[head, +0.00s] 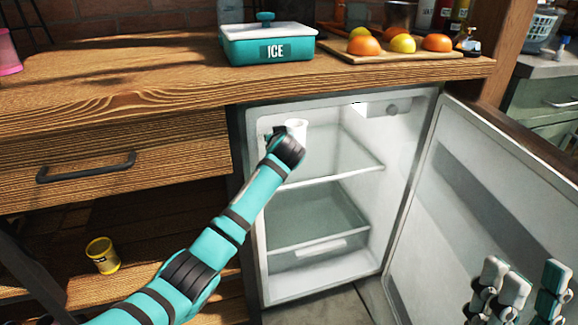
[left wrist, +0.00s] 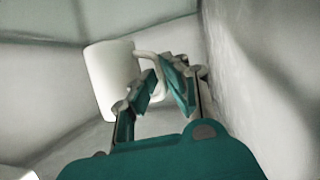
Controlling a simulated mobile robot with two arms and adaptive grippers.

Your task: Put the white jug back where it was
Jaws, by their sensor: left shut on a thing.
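The white jug (head: 297,127) is inside the open fridge, in the upper compartment at the left; the arm hides its lower part. In the left wrist view the jug (left wrist: 112,80) stands close in front of my left gripper (left wrist: 163,85), whose fingers are shut on its handle. In the head view my left gripper (head: 277,137) is mostly hidden behind its own wrist. I cannot tell whether the jug touches the shelf. My right gripper (head: 523,284) is at the lower right, in front of the fridge door, with its fingers apart and empty.
The fridge door (head: 480,190) stands open to the right. A glass shelf (head: 330,165) and a drawer (head: 318,235) are inside. On the wooden counter (head: 130,70) stand a teal ICE box (head: 245,50) and a board with fruit (head: 350,58). A yellow tub (head: 103,256) is lower left.

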